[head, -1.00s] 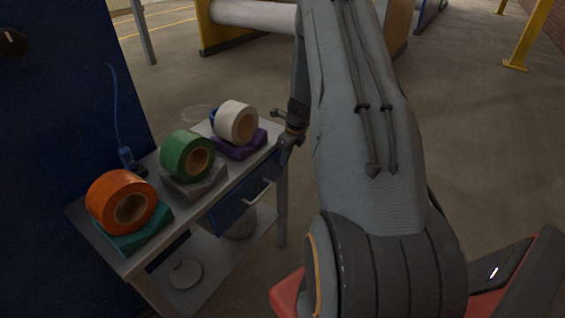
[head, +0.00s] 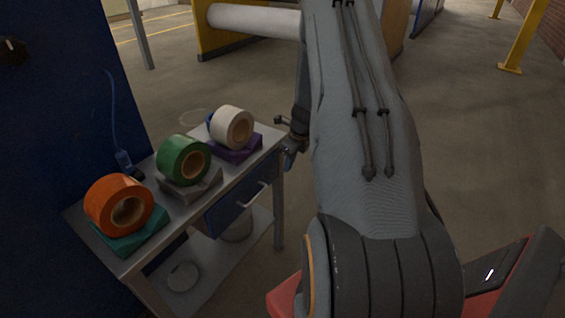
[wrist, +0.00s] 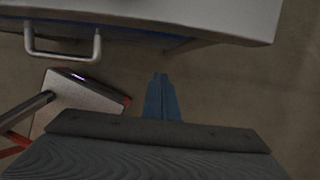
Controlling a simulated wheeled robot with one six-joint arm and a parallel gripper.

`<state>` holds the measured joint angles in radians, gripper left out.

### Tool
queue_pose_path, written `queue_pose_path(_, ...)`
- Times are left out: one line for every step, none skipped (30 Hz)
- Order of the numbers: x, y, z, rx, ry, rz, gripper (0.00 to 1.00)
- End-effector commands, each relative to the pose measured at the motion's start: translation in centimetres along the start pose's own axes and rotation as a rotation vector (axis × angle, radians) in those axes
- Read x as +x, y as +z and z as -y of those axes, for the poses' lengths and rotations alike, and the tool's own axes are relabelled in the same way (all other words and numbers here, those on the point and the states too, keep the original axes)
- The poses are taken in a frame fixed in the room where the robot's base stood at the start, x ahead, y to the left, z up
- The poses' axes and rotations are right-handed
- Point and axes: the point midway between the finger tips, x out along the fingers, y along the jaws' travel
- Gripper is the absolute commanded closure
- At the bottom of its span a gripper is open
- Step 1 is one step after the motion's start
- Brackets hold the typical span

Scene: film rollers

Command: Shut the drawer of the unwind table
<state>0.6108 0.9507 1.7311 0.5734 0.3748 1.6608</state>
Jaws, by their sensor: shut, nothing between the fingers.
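The unwind table (head: 225,188) stands on the left in the head view, its grey top over a lower shelf. Its blue drawer (head: 228,211) has a metal bar handle (head: 253,196) and sits under the top. The drawer front looks close to the table edge; I cannot tell whether it is fully flush. In the wrist view the handle (wrist: 63,56) is at upper left, below the tabletop edge (wrist: 215,18). My gripper (wrist: 160,78) is shut and empty, in front of the table edge and right of the handle. In the head view my gripper (head: 290,160) is beside the table's far right corner, partly hidden by my arm.
Orange (head: 119,205), green (head: 183,159) and white (head: 232,127) rolls rest on coloured blocks on the tabletop. A large white roller (head: 255,18) is at the back. Open floor lies right of my arm.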

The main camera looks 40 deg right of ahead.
Motion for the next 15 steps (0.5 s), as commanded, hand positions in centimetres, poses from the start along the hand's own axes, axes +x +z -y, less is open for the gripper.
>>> queue_pose_path(-1.3, 0.4, 0.2, -0.002, -0.005, 0.004, 1.00)
queue_pose_path(-1.9, 0.4, 0.2, -0.002, -0.004, 0.004, 1.00)
queue_pose_path(-2.6, 0.3, 0.2, -0.003, -0.005, 0.004, 1.00)
queue_pose_path(-3.2, 0.3, 0.2, -0.003, -0.005, 0.003, 1.00)
queue_pose_path(-3.8, 0.3, 0.2, -0.002, -0.005, 0.003, 1.00)
queue_pose_path(-4.5, 0.2, 0.1, 0.000, -0.003, 0.003, 1.00)
queue_pose_path(-5.1, 0.2, 0.2, -0.001, -0.004, 0.003, 1.00)
queue_pose_path(-5.6, 0.2, 0.2, -0.001, -0.005, 0.003, 1.00)
queue_pose_path(-6.3, 0.2, 0.2, 0.000, -0.004, 0.003, 1.00)
queue_pose_path(-6.7, 0.2, 0.1, 0.000, -0.003, 0.002, 1.00)
queue_pose_path(-7.2, 0.2, 0.1, -0.001, -0.002, 0.002, 1.00)
queue_pose_path(-7.7, 0.2, 0.1, -0.002, -0.003, 0.002, 1.00)
queue_pose_path(-8.1, 0.2, 0.1, -0.003, -0.003, 0.002, 1.00)
queue_pose_path(-8.4, 0.2, 0.1, -0.002, -0.002, 0.002, 1.00)
queue_pose_path(-8.8, 0.2, 0.0, -0.002, -0.001, 0.002, 1.00)
